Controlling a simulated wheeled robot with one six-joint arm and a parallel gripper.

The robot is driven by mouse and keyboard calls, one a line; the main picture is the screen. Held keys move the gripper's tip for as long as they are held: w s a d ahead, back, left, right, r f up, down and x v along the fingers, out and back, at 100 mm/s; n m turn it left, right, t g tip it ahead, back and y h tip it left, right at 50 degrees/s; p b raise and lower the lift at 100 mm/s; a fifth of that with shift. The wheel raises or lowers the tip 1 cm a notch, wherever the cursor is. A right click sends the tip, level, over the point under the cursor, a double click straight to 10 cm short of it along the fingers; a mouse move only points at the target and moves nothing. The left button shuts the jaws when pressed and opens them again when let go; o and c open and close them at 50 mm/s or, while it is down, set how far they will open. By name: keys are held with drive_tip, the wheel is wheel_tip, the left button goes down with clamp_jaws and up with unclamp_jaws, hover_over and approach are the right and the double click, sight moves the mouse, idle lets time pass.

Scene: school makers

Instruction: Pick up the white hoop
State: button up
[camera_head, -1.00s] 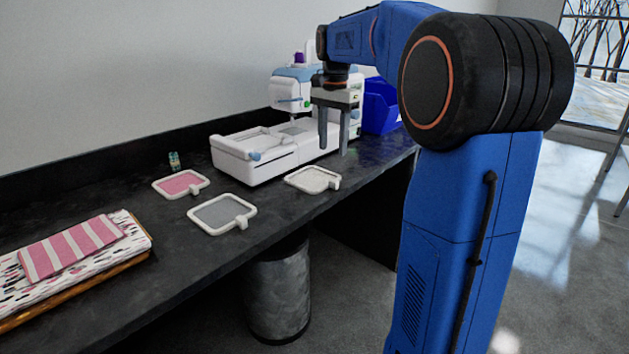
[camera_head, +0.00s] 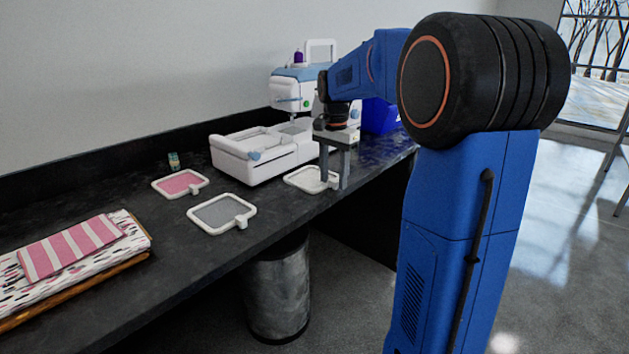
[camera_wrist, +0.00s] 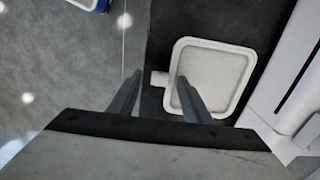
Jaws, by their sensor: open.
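The white hoop (camera_head: 306,179) is a rounded square frame with pale fabric and a small tab. It lies flat on the dark counter, in front of the sewing machine. In the wrist view the hoop (camera_wrist: 209,77) sits right of centre, its tab (camera_wrist: 159,78) pointing left. My gripper (camera_head: 334,184) is open and empty, pointing down over the hoop's right end. I cannot tell how far the fingertips are above the hoop.
A grey-fabric hoop (camera_head: 222,214) and a pink-fabric hoop (camera_head: 180,184) lie to the left. The white sewing machine (camera_head: 240,158) stands close behind the white hoop. A blue bin (camera_head: 380,116) is behind my arm. Folded cloth (camera_head: 75,262) lies at front left.

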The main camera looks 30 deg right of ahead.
clamp_jaws()
